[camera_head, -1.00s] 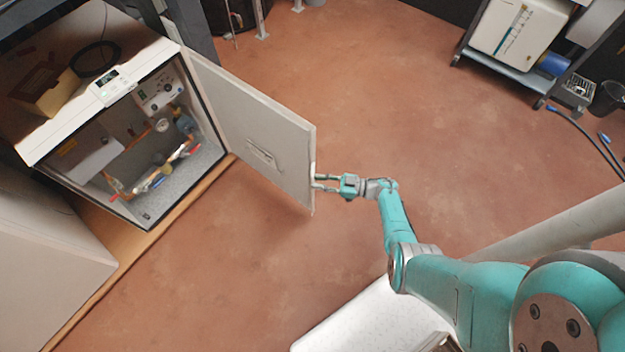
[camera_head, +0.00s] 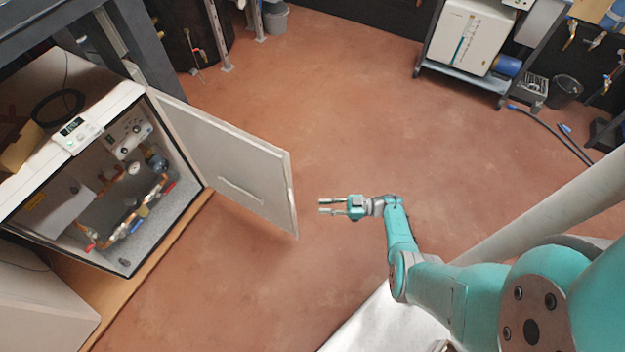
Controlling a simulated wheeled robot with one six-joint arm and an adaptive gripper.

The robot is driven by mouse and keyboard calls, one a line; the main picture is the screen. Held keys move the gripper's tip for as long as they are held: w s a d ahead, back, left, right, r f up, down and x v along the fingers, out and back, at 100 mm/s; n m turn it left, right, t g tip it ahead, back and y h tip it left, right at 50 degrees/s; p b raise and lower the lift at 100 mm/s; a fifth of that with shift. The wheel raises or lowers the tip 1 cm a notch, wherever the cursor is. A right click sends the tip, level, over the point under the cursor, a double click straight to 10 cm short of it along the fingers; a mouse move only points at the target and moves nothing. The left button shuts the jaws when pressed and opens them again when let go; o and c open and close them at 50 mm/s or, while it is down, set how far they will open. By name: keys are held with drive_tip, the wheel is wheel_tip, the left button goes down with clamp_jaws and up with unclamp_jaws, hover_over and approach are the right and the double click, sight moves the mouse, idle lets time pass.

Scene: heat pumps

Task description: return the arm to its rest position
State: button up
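My gripper (camera_head: 325,207) is open and empty, its two fingers pointing left. It is above the floor, a short way right of the free edge of the cabinet door (camera_head: 240,165), with a gap between them. My teal arm stretches out from the lower right corner, bent at the elbow. The door stands wide open on the heat pump cabinet (camera_head: 88,125), whose inside shows pipes, valves and a gauge.
A grey frame (camera_head: 150,45) stands behind the cabinet. A wheeled rack (camera_head: 461,75) with a white unit is at the upper right, with hoses (camera_head: 552,135) on the floor near it. The reddish floor (camera_head: 350,110) between is clear.

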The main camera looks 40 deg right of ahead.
drive_tip(key=s+a+r+m+t+h, duration=0.2)
drive_tip(key=s+a+r+t+h, duration=0.15)
drive_tip(key=a, duration=0.45)
drive_tip(key=s+a+r+m+t+h, duration=0.1)
drive_tip(key=s+a+r+t+h, duration=0.25)
drive_tip(key=a, duration=0.45)
drive_tip(key=s+a+r+m+g+h, duration=0.1)
drive_tip(key=s+r+m+g+h, duration=0.3)
drive_tip(key=s+r, duration=1.8)
wheel_tip(320, 180, up, 3)
drive_tip(key=shift+a+f+m+h, duration=0.1)
drive_tip(key=shift+a+m+h, duration=0.3)
drive_tip(key=shift+m+h, duration=0.75)
